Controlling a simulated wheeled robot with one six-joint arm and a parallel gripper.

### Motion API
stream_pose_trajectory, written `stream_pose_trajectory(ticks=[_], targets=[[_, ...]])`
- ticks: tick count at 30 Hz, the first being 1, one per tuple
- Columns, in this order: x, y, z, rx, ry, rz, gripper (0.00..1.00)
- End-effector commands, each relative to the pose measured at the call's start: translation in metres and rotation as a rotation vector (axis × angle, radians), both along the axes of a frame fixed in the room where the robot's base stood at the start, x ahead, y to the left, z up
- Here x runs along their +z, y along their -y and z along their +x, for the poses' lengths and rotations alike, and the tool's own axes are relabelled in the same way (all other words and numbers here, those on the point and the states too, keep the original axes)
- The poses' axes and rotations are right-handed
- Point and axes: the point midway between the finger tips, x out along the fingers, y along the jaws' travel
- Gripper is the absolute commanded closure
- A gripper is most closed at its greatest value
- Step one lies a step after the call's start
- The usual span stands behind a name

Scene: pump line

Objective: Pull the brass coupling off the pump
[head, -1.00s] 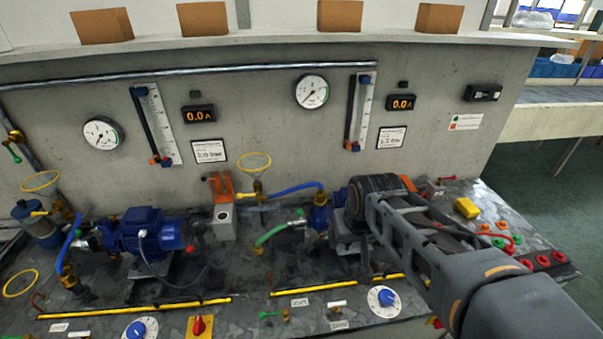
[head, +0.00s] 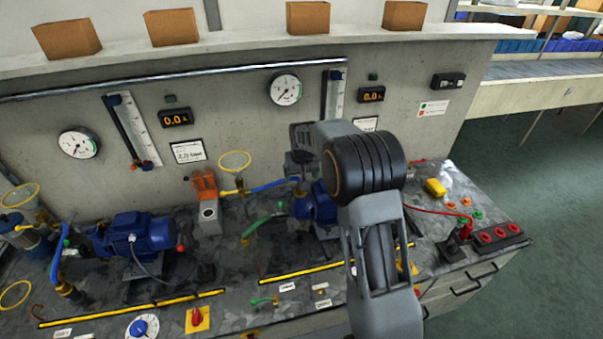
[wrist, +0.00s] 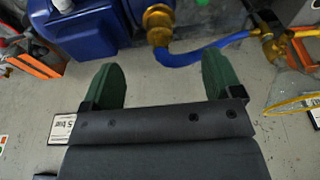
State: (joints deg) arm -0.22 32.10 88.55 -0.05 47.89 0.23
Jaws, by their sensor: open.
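A brass coupling (wrist: 158,22) shows in the wrist view at the top middle. It sits between the blue pump body (wrist: 90,28) and the end of a blue hose (wrist: 205,50). My gripper (wrist: 162,85) is open, its two green fingers apart with nothing between them. In the wrist picture the coupling lies above the gap between the fingers, apart from both. In the head view my arm covers part of the right-hand blue pump (head: 315,205), and the blue hose (head: 270,186) runs left from it. I cannot make out the coupling clearly there.
A brass valve (wrist: 275,45) with a yellow handle stands at the hose's other end. An orange-topped block (head: 205,185) and a green hose (head: 262,222) are left of the pump. A second blue pump (head: 135,235) stands farther left. The panel wall rises behind.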

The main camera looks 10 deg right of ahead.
Motion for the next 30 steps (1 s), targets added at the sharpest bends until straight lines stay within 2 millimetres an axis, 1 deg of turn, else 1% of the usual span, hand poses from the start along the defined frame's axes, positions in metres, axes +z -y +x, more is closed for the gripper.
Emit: stream_pose_trajectory(ticks=[11,26,27,30], targets=[[-0.017,0.0,0.003,-0.001,0.0,0.0,0.15],[-0.051,0.0,0.009,0.0,0.0,0.0,0.15],[-0.047,0.0,0.009,0.0,0.001,0.0,0.15],[-0.048,0.0,0.009,0.0,0.001,0.0,0.15]])
